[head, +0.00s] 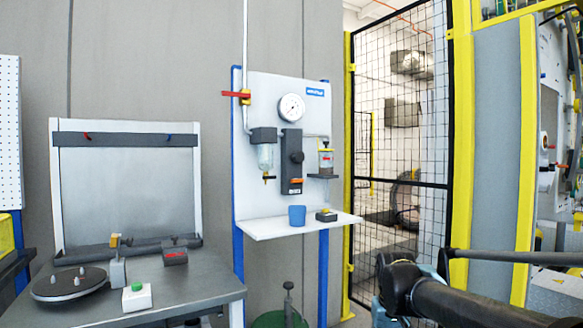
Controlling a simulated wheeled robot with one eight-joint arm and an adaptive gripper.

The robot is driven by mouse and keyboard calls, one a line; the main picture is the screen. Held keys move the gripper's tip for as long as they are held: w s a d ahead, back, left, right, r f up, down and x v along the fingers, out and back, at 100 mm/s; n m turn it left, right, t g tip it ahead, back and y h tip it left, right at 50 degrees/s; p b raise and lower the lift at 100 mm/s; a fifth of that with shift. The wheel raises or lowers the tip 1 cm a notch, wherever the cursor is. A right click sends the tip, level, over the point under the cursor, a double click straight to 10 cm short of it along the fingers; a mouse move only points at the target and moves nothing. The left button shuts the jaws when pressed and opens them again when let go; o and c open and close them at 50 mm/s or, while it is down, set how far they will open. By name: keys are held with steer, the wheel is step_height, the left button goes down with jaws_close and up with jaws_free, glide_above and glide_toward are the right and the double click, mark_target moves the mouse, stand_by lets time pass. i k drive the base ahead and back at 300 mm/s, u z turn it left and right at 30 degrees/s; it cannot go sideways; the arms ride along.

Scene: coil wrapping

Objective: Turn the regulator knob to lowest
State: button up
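The regulator knob (295,157) is a round dark knob on the front of a dark, upright regulator body (292,138). The body is mounted on a light grey wall panel (262,92), between a filter bowl on the left and a lubricator bowl on the right. A round white pressure gauge (292,107) sits just above it; its reading is too small to tell. An orange strip shows low on the body. My arm (470,300) enters at the lower right, well apart from the knob. I cannot make out my gripper's fingers.
A white shelf (270,228) below the panel holds a blue cup (297,215) and a small dark box with a yellow part (326,215). A red-handled valve (244,96) is at upper left. A grey workbench (190,285) stands left; a mesh fence (400,160) stands right.

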mark_target(298, 157)
steer(key=k, duration=1.2)
steer(key=z, duration=0.3)
steer(key=i, duration=0.8)
steer(key=u, duration=0.3)
